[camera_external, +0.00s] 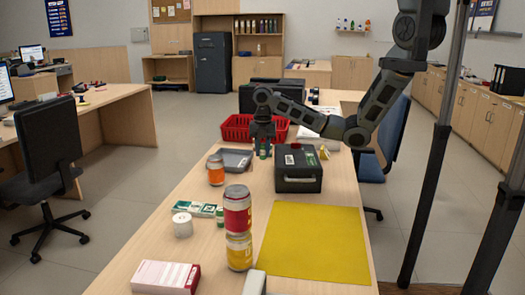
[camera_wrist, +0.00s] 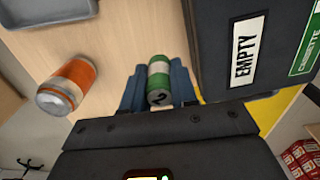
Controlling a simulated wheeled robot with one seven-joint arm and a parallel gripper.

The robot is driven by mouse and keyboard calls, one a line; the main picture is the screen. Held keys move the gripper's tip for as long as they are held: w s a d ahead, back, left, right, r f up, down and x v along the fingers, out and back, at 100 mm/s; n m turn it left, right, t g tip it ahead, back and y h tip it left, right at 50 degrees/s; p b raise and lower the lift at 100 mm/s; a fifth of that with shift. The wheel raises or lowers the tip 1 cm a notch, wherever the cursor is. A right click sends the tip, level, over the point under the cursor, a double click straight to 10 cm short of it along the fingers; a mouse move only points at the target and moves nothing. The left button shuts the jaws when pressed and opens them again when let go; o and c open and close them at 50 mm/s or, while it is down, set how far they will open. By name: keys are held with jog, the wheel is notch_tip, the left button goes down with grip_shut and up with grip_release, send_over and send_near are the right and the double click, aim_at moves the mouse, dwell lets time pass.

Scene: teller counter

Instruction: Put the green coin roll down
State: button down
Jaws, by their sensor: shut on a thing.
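My gripper (camera_external: 264,148) is shut on the green coin roll (camera_external: 264,154), between the grey tray and the black cassette box.
The black cassette box (camera_external: 298,185), labelled EMPTY, stands close to the right. An orange-banded can (camera_external: 215,171) and grey tray (camera_external: 236,159) are at left. A red basket (camera_external: 236,128) is behind. Stacked cans (camera_external: 237,212) and a yellow mat (camera_external: 315,243) are nearer the camera.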

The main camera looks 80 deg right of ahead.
jog(key=w+d+r+m+b, duration=0.1)
jog(key=w+d+m+b, duration=0.2)
jog(key=d+m+b, duration=0.55)
jog(key=w+d+m+b, duration=0.1)
jog(key=w+d+b, duration=0.4)
jog(key=d, duration=0.8)
jog(key=b, duration=0.3)
send_over(235, 165)
jog(key=f, duration=0.6)
jog(key=shift+w+d+f, duration=0.15)
jog(key=shift+d+f, duration=0.1)
jog(key=shift+a+f, duration=0.1)
jog(key=shift+f, duration=1.9)
jog(key=shift+f, duration=0.15)
jog(key=c, duration=0.9)
grip_release()
